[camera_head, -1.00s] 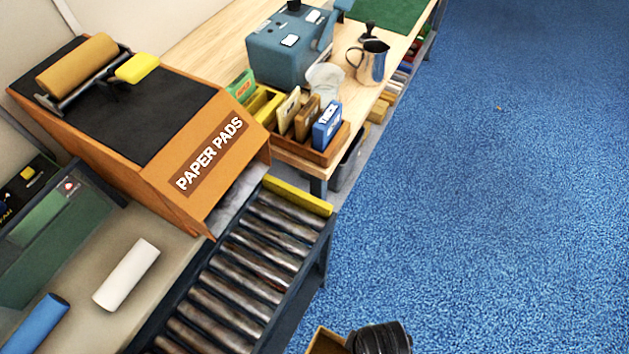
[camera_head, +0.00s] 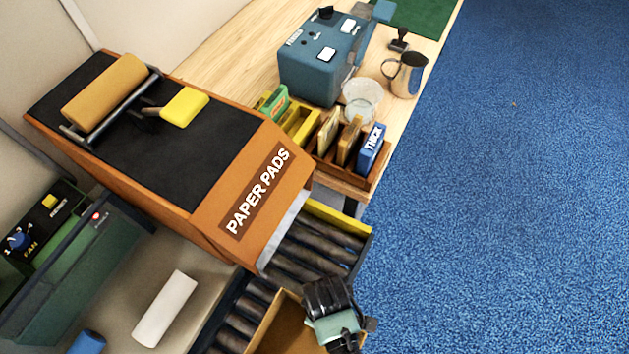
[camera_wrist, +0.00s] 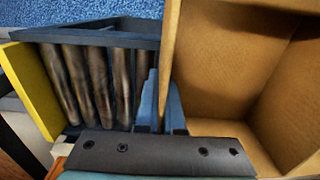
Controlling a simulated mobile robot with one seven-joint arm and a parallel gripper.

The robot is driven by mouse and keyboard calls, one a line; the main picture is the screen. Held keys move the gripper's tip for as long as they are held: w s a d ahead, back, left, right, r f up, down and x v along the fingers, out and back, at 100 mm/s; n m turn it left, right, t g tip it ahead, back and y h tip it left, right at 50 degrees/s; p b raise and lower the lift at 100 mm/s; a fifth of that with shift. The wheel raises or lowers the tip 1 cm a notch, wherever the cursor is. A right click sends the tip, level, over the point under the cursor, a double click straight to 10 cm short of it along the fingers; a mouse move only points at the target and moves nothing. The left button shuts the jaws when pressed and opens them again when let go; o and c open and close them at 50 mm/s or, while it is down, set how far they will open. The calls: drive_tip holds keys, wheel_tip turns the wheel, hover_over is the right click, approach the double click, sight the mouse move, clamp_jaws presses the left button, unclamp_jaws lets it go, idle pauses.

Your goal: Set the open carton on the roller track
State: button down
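The open carton (camera_head: 272,328) is brown cardboard, at the bottom edge of the head view, partly cut off. It overlaps the roller track (camera_head: 259,292) in the picture; I cannot tell whether its bottom touches the rollers. My gripper (camera_head: 322,308) is at the carton's upper right side. In the wrist view my gripper's blue fingers (camera_wrist: 161,105) are close together on the carton's near wall, and the carton's empty inside (camera_wrist: 225,65) opens to the right. The rollers (camera_wrist: 95,85) show to the left of the fingers.
An orange "PAPER PADS" dispenser (camera_head: 257,190) overhangs the track's far part. A yellow end stop (camera_head: 338,217) closes the track's far end. A white roll (camera_head: 166,308) lies on the bench to the left. Blue floor (camera_head: 480,220) is clear on the right.

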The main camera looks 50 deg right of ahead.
sight(283, 288)
drive_tip(key=w, duration=0.2)
drive_tip(key=w+a, duration=0.1)
drive_tip(key=w, duration=0.2)
drive_tip(key=w+a, duration=0.1)
drive_tip(key=w, duration=0.1)
drive_tip(key=shift+w+a, duration=0.1)
drive_tip(key=shift+w, duration=0.25)
drive_tip(key=shift+w+a+f+p, duration=0.1)
drive_tip(key=shift+w+f+p, duration=0.15)
drive_tip(key=shift+f, duration=0.65)
drive_tip(key=shift+w+a+f+p, duration=0.1)
drive_tip(key=shift+w+f, duration=0.15)
drive_tip(key=shift+f, duration=0.6)
drive_tip(key=shift+f, duration=0.1)
drive_tip(key=c, duration=1)
unclamp_jaws()
drive_tip(key=shift+c, duration=0.2)
wheel_tip(283, 288, up, 11)
drive_tip(key=shift+r+p, duration=0.1)
drive_tip(key=shift+p, duration=0.35)
drive_tip(key=shift+r, duration=0.55)
